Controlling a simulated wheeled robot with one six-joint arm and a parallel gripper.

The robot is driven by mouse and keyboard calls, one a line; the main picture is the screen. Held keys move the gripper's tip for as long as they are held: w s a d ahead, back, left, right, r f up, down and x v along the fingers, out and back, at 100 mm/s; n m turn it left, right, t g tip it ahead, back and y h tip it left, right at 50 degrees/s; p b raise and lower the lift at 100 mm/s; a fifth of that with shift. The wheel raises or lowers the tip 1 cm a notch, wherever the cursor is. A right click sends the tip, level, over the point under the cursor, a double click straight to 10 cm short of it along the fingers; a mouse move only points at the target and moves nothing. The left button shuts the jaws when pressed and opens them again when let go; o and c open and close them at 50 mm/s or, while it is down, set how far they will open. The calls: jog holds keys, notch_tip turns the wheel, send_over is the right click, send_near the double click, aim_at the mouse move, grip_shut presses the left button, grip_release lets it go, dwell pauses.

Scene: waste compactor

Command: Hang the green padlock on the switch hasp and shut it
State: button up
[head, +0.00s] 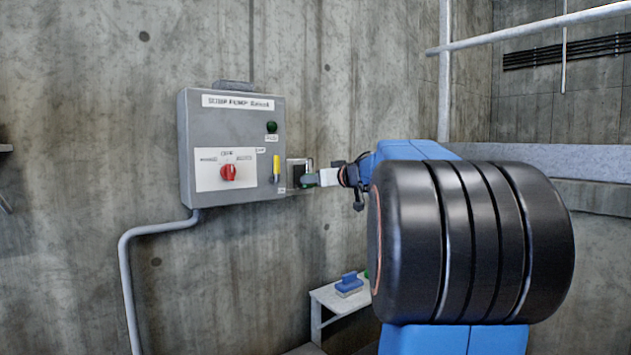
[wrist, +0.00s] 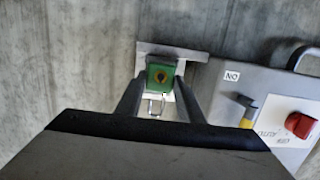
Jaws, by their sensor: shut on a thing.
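My gripper (head: 311,180) is shut on the green padlock (wrist: 160,76), just right of the grey switch box (head: 188,150). In the wrist view the padlock sits between my fingertips (wrist: 162,80), its metal shackle (wrist: 157,106) toward the bottom of the picture. That view appears upside down. Whether the shackle is open is too small to tell. A red rotary switch (head: 228,173) is on the box's white plate. A yellow-ended lever (head: 276,165) is at the box's right edge. I cannot tell which part is the hasp.
A small metal plate or bracket (wrist: 150,48) is on the wall behind the padlock, beside the box. A green lamp (head: 271,127) is on the box. Below stands a white bench (head: 327,297) with a blue object (head: 349,283). A grey conduit (head: 124,262) runs down the wall.

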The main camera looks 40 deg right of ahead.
jog(key=shift+w+d, duration=0.1)
jog(key=shift+w, duration=1.8)
dwell(0.4)
jog(key=shift+f, duration=0.2)
dwell(0.6)
jog(key=o, duration=1)
jog(key=shift+o, duration=0.2)
jog(key=shift+s, duration=0.1)
jog(key=shift+c, duration=0.4)
jog(key=s+r, duration=0.1)
jog(key=s, duration=0.5)
jog(key=shift+s+a, duration=0.2)
jog(key=shift+s, duration=0.2)
